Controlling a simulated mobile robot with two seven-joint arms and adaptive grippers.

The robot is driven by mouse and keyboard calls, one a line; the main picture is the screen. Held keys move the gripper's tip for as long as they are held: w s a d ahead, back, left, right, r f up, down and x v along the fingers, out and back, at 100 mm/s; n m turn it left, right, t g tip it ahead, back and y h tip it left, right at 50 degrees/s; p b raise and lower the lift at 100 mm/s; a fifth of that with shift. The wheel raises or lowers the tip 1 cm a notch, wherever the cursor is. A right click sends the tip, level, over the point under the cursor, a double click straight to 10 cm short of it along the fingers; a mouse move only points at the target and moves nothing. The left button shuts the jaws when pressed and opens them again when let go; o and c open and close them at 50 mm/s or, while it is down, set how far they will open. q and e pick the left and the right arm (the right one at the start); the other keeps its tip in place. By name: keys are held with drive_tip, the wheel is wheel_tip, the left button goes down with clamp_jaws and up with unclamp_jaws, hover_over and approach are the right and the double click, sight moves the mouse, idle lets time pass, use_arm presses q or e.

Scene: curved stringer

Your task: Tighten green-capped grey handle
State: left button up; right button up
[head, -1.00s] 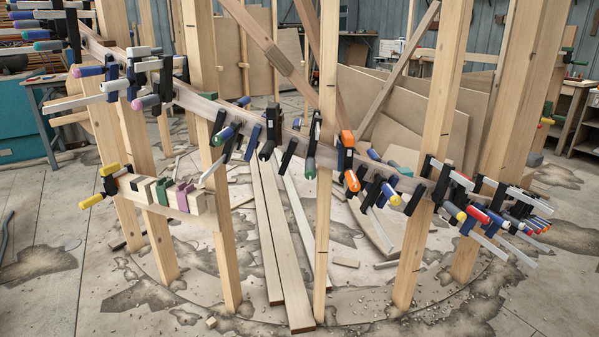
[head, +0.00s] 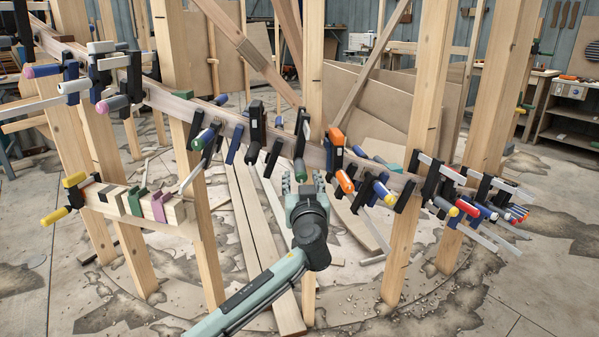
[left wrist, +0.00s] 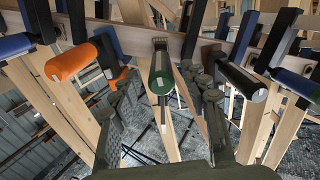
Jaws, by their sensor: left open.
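The green-capped grey handle (head: 300,169) hangs from a dark clamp on the curved stringer (head: 232,122), near its middle. In the left wrist view the handle (left wrist: 161,72) is at the upper centre, its green end toward the camera. My left gripper (head: 303,186) is open just below the handle in the head view. In the wrist view its two fingers stand apart, one on each side of the handle; I see no clear contact. Part of the clamp behind the handle is hidden. My right gripper is not in view.
An orange-handled clamp (head: 341,160) sits close to the right of the handle, and shows at left in the wrist view (left wrist: 70,63). A blue-bodied clamp (head: 234,144) is to the left. A wooden post (head: 308,290) stands behind my gripper. Several more clamps line the stringer.

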use_arm(q)
drive_tip(key=shift+w+a, duration=0.2)
drive_tip(key=shift+w, duration=1.7)
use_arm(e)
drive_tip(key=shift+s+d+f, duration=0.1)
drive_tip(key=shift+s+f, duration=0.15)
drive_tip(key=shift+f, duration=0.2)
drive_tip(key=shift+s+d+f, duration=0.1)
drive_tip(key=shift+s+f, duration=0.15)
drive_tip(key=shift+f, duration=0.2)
use_arm(q)
clamp_jaws()
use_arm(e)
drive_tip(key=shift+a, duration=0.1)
